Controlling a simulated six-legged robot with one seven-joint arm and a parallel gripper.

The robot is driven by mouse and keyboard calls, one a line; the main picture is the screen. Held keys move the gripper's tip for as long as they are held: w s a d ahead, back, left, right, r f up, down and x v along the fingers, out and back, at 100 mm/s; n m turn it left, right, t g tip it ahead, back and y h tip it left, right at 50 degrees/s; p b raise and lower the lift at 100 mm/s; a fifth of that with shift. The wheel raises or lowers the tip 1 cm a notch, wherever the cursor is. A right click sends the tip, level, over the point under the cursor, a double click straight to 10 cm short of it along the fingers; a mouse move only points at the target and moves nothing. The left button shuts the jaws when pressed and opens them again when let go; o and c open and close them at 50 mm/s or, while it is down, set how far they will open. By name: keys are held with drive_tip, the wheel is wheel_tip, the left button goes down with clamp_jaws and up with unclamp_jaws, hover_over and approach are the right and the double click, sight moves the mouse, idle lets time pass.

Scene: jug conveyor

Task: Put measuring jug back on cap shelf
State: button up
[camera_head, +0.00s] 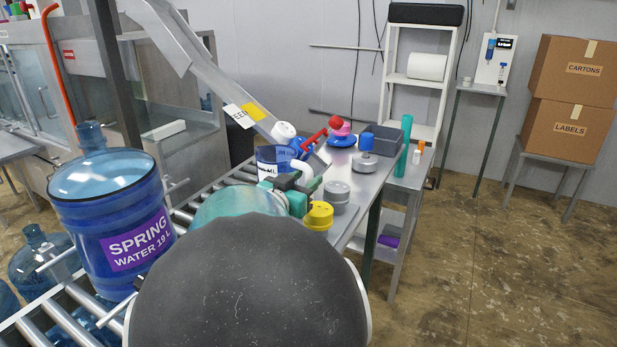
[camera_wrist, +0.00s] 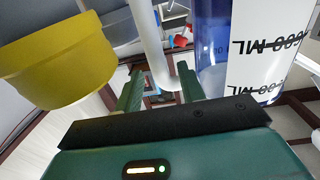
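The measuring jug (camera_head: 268,163) is clear blue with a white label and a white handle (camera_wrist: 153,45). It stands upright at the near left edge of the steel bench, beside the rollers; its base is partly hidden. In the head view my gripper (camera_head: 298,190) is beside the jug's handle side. I cannot tell which surface is the cap shelf.
A yellow cap (camera_head: 319,215) is close beside my gripper, also large in the wrist view (camera_wrist: 50,60). A large water bottle (camera_head: 108,210) stands on the rollers at left.

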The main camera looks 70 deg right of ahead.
drive_tip(key=v, duration=0.9)
drive_tip(key=shift+a, duration=0.3)
drive_tip(key=shift+o, duration=0.2)
drive_tip(key=shift+r, duration=0.1)
drive_tip(key=o, duration=1.3)
